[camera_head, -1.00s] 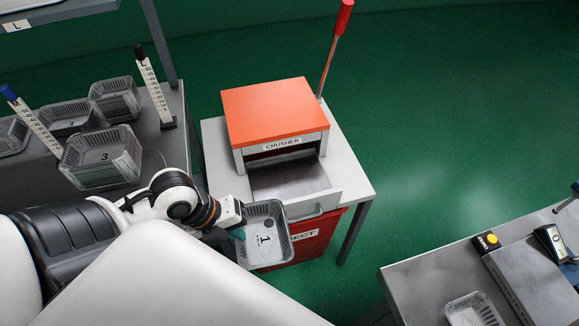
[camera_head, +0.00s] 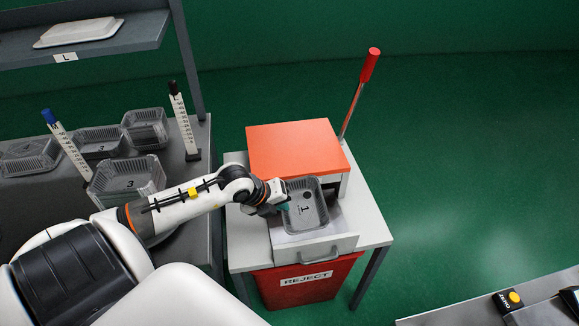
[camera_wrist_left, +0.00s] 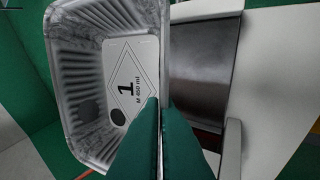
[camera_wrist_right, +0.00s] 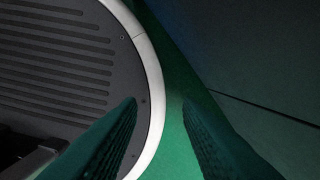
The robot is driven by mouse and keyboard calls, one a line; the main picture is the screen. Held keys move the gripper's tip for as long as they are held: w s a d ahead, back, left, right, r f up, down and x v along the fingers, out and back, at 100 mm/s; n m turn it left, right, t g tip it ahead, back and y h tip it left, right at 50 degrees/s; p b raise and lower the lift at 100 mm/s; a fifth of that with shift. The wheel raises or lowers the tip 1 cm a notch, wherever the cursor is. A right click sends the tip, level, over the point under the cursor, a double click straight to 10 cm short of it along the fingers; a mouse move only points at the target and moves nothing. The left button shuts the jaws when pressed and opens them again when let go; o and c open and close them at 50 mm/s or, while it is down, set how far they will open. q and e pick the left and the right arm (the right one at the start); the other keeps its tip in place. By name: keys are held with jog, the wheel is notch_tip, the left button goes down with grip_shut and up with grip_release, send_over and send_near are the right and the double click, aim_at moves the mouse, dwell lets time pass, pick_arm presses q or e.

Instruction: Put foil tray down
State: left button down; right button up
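The foil tray (camera_head: 306,208) is silver with a label marked 1 and a dark round spot on its floor. My left gripper (camera_head: 284,205) is shut on its rim at the left side. The tray is over the crusher's pulled-out drawer (camera_head: 316,247), in front of the orange-topped crusher (camera_head: 296,149). In the left wrist view the green fingers (camera_wrist_left: 165,125) pinch the wall of the tray (camera_wrist_left: 85,85), with the drawer's metal floor (camera_wrist_left: 205,65) beside it. Whether the tray touches the drawer is unclear. My right gripper (camera_wrist_right: 160,125) is open and empty.
The red reject bin (camera_head: 310,285) is below the crusher table. Several foil trays (camera_head: 127,176) and two measuring posts (camera_head: 186,125) stand on the left table. Another table (camera_head: 450,317) is at lower right.

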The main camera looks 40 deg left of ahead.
pick_arm(q)
jog(key=w+f, duration=0.1)
jog(key=f, duration=0.2)
jog(key=w+a+f, duration=0.1)
jog(key=f, duration=0.2)
jog(key=w+f, duration=0.2)
jog(key=f, duration=0.1)
jog(key=shift+a+f, duration=0.1)
jog(key=shift+a, duration=0.05)
jog(key=shift+w+a+f+g, duration=0.2)
jog(key=shift+w+f+g, duration=0.15)
jog(key=shift+w, duration=0.2)
jog(key=shift+w+g+h+p, duration=0.3)
jog(key=shift+w+g+p, duration=0.15)
jog(key=shift+g, duration=0.5)
jog(key=shift+f+n+g, duration=0.3)
jog(key=shift+f+g, duration=0.05)
jog(key=shift+g, duration=0.05)
jog(key=shift+s+f, duration=0.1)
jog(key=shift+f, duration=0.55)
jog(key=shift+a, duration=0.1)
jog(key=c, duration=1.7)
grip_release()
jog(key=shift+f, duration=0.1)
